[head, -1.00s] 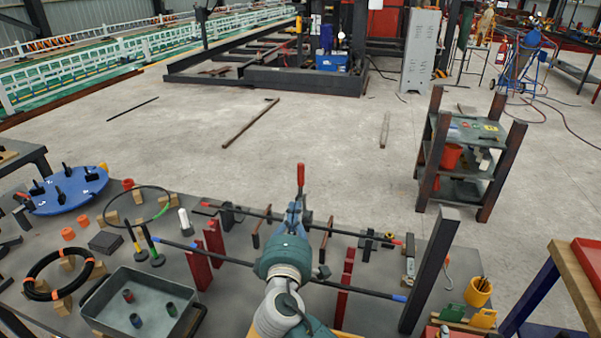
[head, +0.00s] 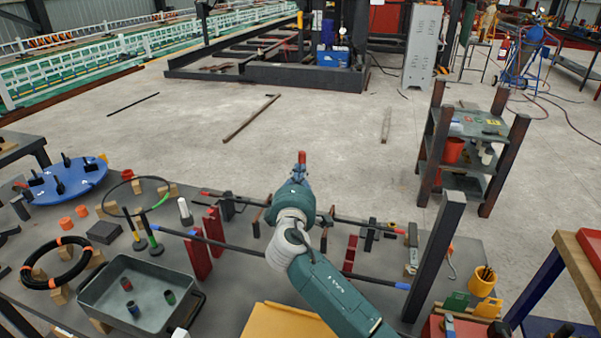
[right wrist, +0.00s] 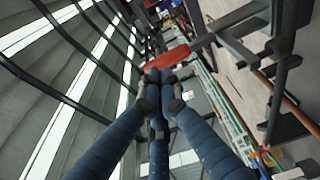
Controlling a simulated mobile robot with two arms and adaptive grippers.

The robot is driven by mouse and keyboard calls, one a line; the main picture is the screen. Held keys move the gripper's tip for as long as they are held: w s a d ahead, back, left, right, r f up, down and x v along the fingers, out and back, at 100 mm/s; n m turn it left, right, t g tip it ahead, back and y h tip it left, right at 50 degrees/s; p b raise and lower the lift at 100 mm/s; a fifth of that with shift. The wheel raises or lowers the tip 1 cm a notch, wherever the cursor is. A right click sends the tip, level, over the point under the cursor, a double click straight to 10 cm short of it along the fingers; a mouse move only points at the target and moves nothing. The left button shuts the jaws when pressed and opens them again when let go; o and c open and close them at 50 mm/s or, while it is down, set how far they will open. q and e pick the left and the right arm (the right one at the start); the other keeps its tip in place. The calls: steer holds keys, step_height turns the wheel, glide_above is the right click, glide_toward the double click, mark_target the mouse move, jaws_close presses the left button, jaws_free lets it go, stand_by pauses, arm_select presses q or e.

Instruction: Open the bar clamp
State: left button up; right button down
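The bar clamp's red handle (head: 301,157) stands up at the middle of the head view, just past the far edge of the table. My right gripper (head: 300,174) is directly below its top, with the wrist and forearm coming from the bottom. In the right wrist view the blue fingers of this gripper (right wrist: 160,82) converge, with their dark tips closed at the red handle (right wrist: 162,58). The gripper and arm hide the clamp's jaws and part of its bar in the head view. My left gripper is not in view.
A grey tray (head: 112,267) is at left, a dark upright post (head: 436,255) at right. A shelf cart (head: 466,195) stands beyond; the floor behind is mostly clear.

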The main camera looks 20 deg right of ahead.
steer(key=shift+b+x, duration=0.3)
steer(key=shift+x, duration=0.95)
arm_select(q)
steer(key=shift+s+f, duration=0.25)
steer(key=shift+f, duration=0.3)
